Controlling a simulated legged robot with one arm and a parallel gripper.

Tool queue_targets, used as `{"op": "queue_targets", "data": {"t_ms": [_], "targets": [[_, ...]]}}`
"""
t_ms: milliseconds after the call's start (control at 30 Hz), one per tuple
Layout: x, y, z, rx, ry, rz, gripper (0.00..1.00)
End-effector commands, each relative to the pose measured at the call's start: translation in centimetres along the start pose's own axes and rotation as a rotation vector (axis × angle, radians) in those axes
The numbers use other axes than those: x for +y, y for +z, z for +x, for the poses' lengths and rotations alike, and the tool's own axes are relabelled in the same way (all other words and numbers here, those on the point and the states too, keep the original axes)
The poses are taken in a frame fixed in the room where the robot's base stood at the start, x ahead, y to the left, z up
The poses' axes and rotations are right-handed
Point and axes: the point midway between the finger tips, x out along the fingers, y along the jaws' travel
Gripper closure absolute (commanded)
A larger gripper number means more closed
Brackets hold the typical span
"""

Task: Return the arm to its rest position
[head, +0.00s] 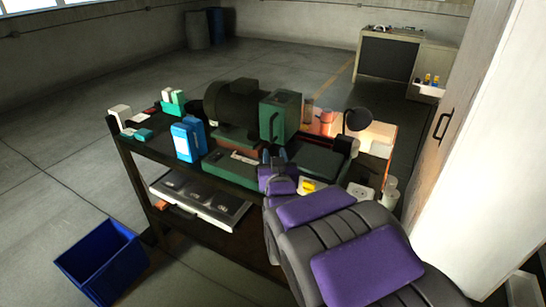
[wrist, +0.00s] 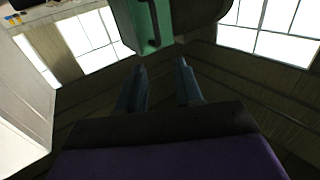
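My arm, grey with purple panels, reaches from the lower right of the head view over the workbench (head: 122,142). My gripper (head: 268,158) is at the front of the green machine (head: 280,117), small and partly hidden by the arm's own links. In the wrist view my gripper (wrist: 158,75) shows two dark fingers standing apart with nothing between them. A green machine part (wrist: 150,25) is beyond the fingertips at the top of that view. I cannot tell the exact distance to it.
Blue containers (head: 184,141) stand left of the machine. A black lamp (head: 358,120) stands to the right. A flat grey case (head: 200,200) lies on the lower shelf. A blue bin (head: 100,262) is on the floor at left. A white cabinet (head: 470,150) stands close at right.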

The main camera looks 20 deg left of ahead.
Motion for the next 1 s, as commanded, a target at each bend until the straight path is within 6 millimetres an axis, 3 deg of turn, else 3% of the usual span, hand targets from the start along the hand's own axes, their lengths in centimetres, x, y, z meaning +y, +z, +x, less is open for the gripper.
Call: {"op": "queue_targets", "data": {"t_ms": [267,467,567,767,1000], "targets": [[0.4,-0.1,-0.3,-0.009,0.003,0.002,0.65],[4.3,1.2,-2.2,-0.17,0.044,0.018,0.65],[7.2,2.5,-4.8,-0.316,0.075,0.035,0.65],[11.9,5.3,-12.0,-0.618,0.133,0.08,0.65],[15.3,7.8,-23.4,-0.973,0.197,0.15,0.65]]}}
